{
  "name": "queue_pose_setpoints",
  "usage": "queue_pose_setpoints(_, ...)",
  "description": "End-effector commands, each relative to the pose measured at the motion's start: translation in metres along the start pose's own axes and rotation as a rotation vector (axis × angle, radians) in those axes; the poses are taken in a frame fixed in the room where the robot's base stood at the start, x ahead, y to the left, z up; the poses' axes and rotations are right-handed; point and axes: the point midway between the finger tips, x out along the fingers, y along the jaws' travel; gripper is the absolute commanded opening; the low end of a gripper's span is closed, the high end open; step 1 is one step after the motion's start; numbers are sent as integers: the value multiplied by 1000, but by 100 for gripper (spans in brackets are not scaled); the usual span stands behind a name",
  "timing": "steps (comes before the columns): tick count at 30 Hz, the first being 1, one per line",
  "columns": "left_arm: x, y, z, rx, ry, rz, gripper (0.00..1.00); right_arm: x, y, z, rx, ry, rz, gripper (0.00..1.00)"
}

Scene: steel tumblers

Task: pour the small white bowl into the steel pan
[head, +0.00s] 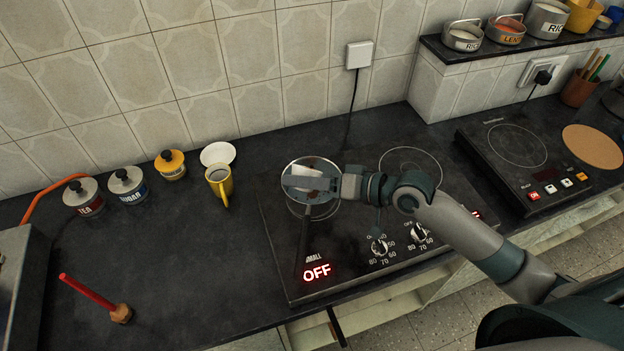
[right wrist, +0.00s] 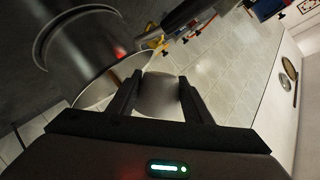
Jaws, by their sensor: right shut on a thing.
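The steel pan (head: 318,163) sits on the left burner of the hob, with its dark handle toward the front. My right gripper (head: 300,183) is over the pan and partly covers it. It is shut on the small white bowl (head: 308,172), which shows as a pale patch at the jaws. In the right wrist view the bowl (right wrist: 160,96) is a grey-white shape between the two dark fingers. I cannot tell its exact tilt or whether anything is in it. My left gripper is not in view.
The hob (head: 350,262) shows a red OFF and has knobs in front. A red-handled tool (head: 90,292) lies at the front left. A second hotplate (head: 520,165) is at the right.

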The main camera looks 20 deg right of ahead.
Motion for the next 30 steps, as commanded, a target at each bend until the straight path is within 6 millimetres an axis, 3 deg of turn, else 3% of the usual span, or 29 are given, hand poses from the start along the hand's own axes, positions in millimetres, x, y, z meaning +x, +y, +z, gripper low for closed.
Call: queue_pose_setpoints(30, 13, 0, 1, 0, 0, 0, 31, -2, 0, -11, 461, -130, -92, 20)
